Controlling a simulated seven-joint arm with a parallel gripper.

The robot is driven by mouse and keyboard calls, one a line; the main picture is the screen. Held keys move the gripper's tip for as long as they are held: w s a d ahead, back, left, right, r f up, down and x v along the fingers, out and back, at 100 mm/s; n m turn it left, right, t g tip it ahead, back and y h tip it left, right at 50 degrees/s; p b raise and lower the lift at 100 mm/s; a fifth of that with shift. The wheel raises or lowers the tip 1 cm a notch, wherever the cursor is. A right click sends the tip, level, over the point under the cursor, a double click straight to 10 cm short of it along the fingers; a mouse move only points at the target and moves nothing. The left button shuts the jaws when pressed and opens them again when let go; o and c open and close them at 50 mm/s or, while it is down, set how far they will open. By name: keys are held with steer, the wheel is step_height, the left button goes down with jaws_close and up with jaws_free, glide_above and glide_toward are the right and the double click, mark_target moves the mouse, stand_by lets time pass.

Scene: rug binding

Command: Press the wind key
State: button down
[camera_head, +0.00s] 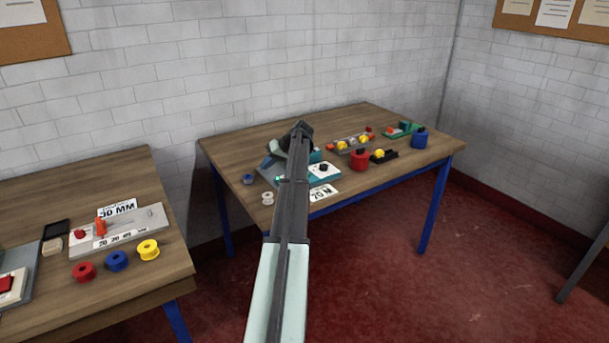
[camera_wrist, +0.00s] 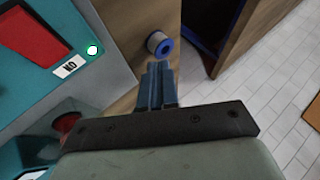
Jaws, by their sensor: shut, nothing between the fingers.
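My gripper (camera_wrist: 157,72) is shut and empty, its two dark blue fingers together. In the wrist view its tips stand right of a teal machine (camera_wrist: 116,78). A red rectangular piece (camera_wrist: 35,42) is set in a dark recess there, with a small white label (camera_wrist: 70,66) reading something like "ND" and a lit green lamp (camera_wrist: 92,50) beside it. I cannot tell for sure whether the red piece is the wind key. The tips look apart from it. In the head view my arm hides much of the machine (camera_head: 325,180) on the far table.
A blue-rimmed spool (camera_wrist: 160,44) lies just beyond the fingertips. A dark red round part (camera_wrist: 66,123) sits at lower left. A card (camera_head: 323,193), a red container (camera_head: 359,159) and a blue container (camera_head: 419,138) stand on the far table (camera_head: 231,147). The near table (camera_head: 60,195) holds spools.

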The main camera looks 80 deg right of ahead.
steer(key=s+d+r+h, duration=0.1)
steer(key=s+d+r, duration=0.1)
steer(key=s, duration=0.5)
steer(key=s+d+r, duration=0.3)
steer(key=s+r, duration=0.2)
steer(key=s, duration=0.2)
steer(key=shift+s+d+r+m+h, duration=0.2)
steer(key=shift+s+m+h, duration=0.1)
steer(key=shift+s+h, duration=0.1)
steer(key=shift+f, duration=0.1)
steer(key=shift+w+f, duration=0.1)
steer(key=shift+f, duration=4.25)
steer(key=shift+f, duration=0.8)
steer(key=shift+r, duration=0.85)
steer(key=shift+r, duration=2.5)
